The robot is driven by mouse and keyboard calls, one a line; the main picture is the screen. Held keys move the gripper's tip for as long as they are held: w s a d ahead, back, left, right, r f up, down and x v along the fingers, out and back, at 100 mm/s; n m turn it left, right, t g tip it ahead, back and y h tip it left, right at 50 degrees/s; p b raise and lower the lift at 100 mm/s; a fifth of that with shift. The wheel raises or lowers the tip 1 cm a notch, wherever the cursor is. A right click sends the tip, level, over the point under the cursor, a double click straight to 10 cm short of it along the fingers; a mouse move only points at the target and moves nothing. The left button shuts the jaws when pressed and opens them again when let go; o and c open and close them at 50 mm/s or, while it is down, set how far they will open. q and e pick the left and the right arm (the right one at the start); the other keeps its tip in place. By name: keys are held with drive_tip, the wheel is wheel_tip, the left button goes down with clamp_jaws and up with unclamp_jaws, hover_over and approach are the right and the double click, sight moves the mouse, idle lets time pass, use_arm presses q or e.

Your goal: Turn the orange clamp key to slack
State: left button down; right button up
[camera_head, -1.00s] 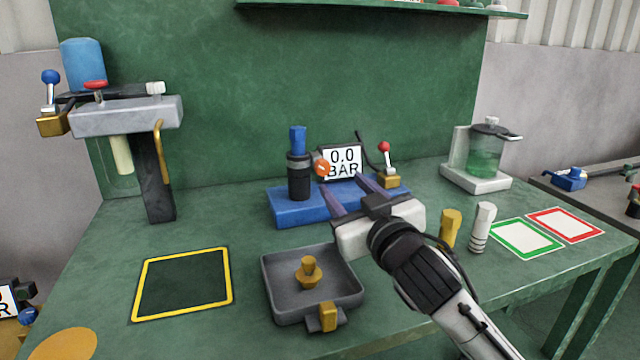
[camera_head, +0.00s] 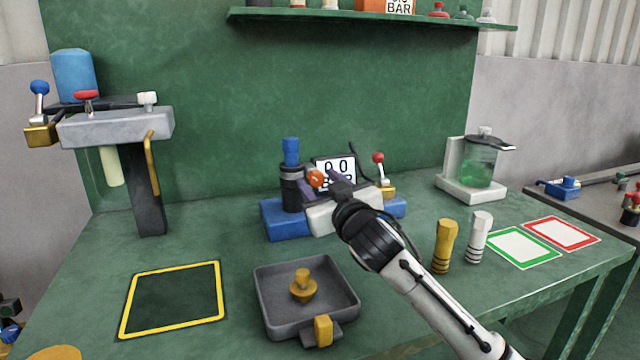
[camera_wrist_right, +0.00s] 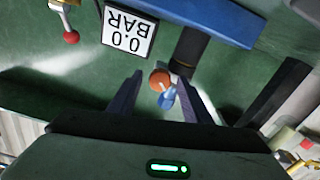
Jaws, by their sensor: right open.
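The orange clamp key (camera_head: 316,178) is a small round knob on the right side of a black upright clamp (camera_head: 292,193). The clamp has a blue top (camera_head: 291,151) and stands on a blue base (camera_head: 284,221). My right gripper (camera_head: 320,184) is at the key, its body over the base. In the right wrist view the orange key (camera_wrist_right: 159,79) lies between the two open fingers (camera_wrist_right: 158,84), with a gap visible on each side. The head view does not clearly show contact. My left gripper is not in view.
A gauge reading 0.0 (camera_head: 336,168) and a red-knobbed lever (camera_head: 379,172) stand close behind and right of the gripper. A grey tray (camera_head: 262,300) sits in front. Yellow (camera_head: 444,246) and white (camera_head: 478,238) cylinders stand right of my forearm.

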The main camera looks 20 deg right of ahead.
drive_tip(key=c, duration=1.1)
